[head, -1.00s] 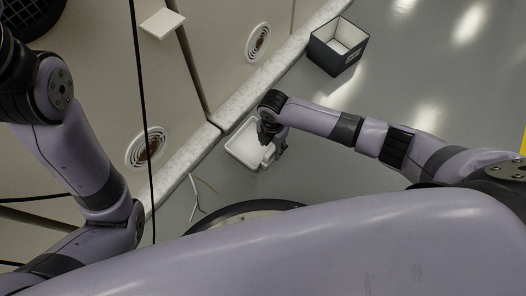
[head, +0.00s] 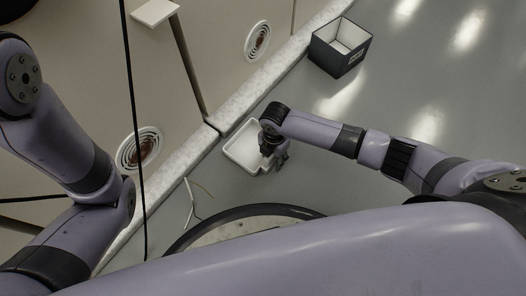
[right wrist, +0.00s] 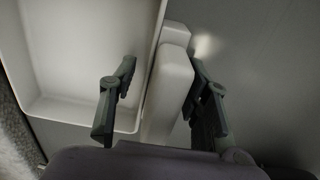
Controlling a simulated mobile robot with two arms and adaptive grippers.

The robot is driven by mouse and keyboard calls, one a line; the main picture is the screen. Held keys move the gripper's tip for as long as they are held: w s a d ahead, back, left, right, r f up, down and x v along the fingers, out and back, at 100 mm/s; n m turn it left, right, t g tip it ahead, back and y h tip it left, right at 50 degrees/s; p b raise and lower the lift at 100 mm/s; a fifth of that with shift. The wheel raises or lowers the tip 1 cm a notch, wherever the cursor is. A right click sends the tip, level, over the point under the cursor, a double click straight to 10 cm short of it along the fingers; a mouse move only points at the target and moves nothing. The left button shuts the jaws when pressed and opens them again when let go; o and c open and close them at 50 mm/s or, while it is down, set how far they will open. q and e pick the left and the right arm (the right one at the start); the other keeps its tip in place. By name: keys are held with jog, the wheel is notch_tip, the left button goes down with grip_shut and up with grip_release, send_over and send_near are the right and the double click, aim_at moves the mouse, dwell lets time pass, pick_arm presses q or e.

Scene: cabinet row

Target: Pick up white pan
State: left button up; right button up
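The white pan (head: 240,152) is a shallow rectangular tray lying on the grey floor beside the pale ledge. It fills the left of the right wrist view (right wrist: 85,60), with its thick white handle (right wrist: 168,95) on its right side. My right gripper (head: 275,157) is over the handle end of the pan and hides most of the handle in the head view. In the right wrist view the gripper (right wrist: 163,75) is open, one finger on each side of the handle. I cannot tell whether a finger touches it. My left gripper is out of view.
A dark box with a white inside (head: 340,47) stands on the floor against the ledge (head: 270,75). Thin pale sticks or wires (head: 192,195) lie on the floor left of the pan. Round vents (head: 140,147) are in the wall. The floor at right is clear.

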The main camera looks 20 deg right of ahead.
grip_shut()
dwell(0.3)
jog(key=shift+r, duration=0.1)
